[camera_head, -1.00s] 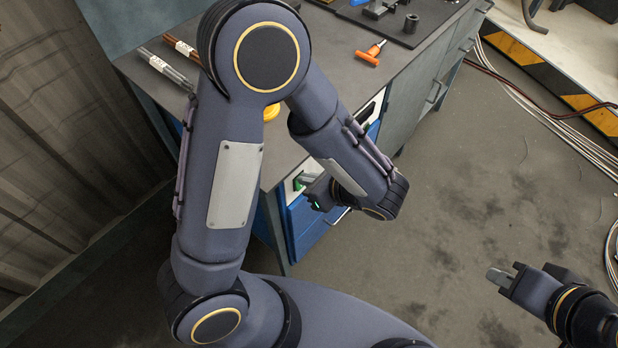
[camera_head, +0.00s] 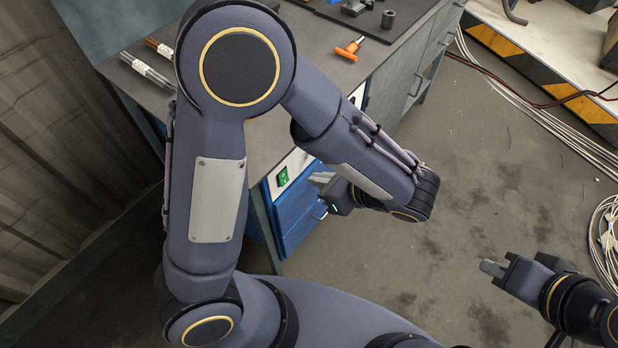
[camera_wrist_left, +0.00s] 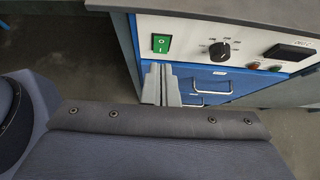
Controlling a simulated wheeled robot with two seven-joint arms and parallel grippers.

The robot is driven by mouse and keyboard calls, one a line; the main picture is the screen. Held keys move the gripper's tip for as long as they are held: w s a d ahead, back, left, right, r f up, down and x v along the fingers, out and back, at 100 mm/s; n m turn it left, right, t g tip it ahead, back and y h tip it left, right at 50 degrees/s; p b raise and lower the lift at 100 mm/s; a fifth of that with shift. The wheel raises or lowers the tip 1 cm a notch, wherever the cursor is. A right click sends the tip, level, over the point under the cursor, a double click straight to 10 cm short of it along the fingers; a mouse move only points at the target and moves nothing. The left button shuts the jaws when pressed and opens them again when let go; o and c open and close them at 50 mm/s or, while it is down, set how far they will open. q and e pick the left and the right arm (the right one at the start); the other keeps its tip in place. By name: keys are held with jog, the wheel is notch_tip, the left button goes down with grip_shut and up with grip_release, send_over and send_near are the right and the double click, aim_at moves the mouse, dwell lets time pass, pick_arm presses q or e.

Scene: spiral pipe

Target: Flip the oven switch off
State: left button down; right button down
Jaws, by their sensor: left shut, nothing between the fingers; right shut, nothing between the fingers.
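The green rocker switch (camera_head: 282,177) sits at the left end of a white control panel on the front of the workbench. It also shows in the left wrist view (camera_wrist_left: 161,43), upright with white marks on it. My left gripper (camera_head: 318,179) is shut and empty, just in front of the panel and to the right of the switch. In the left wrist view its fingertips (camera_wrist_left: 160,70) are together just below the switch, apparently apart from it. My right gripper (camera_head: 488,268) is shut and empty over the floor at the right.
A black knob (camera_wrist_left: 219,51) and a dark display (camera_wrist_left: 292,52) sit right of the switch on the panel. Blue drawers (camera_wrist_left: 205,85) with handles are below. An orange-handled tool (camera_head: 348,49) lies on the bench (camera_head: 262,135). The floor to the right is clear, with cables beyond.

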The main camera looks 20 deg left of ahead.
pick_arm(q)
jog(key=shift+a+r+v, duration=0.1)
jog(key=shift+r+v, duration=0.05)
jog(key=shift+v, duration=0.7)
jog(key=shift+a+r+v, duration=0.15)
jog(key=shift+v, duration=0.7)
jog(key=shift+w, duration=0.1)
jog(key=s+a+r+n+t+h+p, duration=0.1)
jog(key=s+a+r+n+h, duration=0.4)
jog(key=n, duration=0.6)
jog(key=s+a+r+n+t+h+p, duration=0.1)
jog(key=s+a+r+n+h+p, duration=0.3)
jog(key=n+h, duration=0.4)
jog(key=shift+s+a+r+n+h, duration=0.45)
jog(key=shift+a+n, duration=0.95)
jog(key=shift+n, duration=0.8)
jog(key=shift+f, duration=0.1)
